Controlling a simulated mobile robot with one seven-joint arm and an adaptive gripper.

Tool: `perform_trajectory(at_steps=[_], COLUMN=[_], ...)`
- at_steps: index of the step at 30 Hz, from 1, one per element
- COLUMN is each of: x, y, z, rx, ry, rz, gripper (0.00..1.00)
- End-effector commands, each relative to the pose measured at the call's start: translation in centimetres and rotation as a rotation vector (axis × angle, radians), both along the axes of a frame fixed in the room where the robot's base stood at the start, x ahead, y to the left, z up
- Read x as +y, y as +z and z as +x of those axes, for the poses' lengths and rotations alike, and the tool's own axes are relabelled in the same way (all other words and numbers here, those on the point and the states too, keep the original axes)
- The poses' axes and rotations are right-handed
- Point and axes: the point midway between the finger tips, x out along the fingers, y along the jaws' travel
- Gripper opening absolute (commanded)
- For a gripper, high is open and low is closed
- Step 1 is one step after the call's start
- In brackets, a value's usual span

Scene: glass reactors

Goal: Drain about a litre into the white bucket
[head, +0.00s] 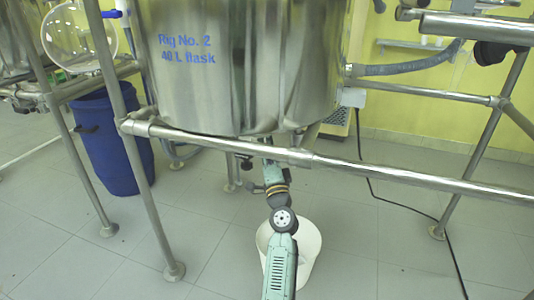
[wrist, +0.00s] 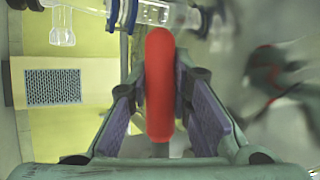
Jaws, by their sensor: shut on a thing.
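The white bucket (head: 309,262) stands on the floor below the steel vessel marked Rig No. 2 (head: 240,95), partly hidden behind my arm. My arm reaches over the bucket and up under the vessel. In the wrist view, my gripper (wrist: 160,92) has its two fingers on either side of a red handle (wrist: 160,70) and is shut on it. Above the handle runs a clear glass drain piece (wrist: 155,13) with dark blue fittings. The inside of the bucket and any liquid in it cannot be made out.
A steel rail (head: 400,182) crosses in front of the vessel above my arm. Frame legs (head: 150,205) stand at left and right. A blue drum (head: 118,150) stands at the left. A black cable (head: 400,207) lies across the floor on the right.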

Motion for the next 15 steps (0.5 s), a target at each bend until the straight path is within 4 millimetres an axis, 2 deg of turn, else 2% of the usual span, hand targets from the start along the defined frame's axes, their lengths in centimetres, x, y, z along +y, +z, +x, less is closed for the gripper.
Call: perform_trajectory(at_steps=[10, 11, 15], x=[0.03, 0.03, 0.03], y=[0.30, 0.30, 0.26], z=[-0.01, -0.01, 0.00], rx=[-0.004, -0.005, -0.004], ry=[0.000, 0.000, 0.000], rz=[0.004, 0.005, 0.003], gripper=[0.00, 0.20, 0.30])
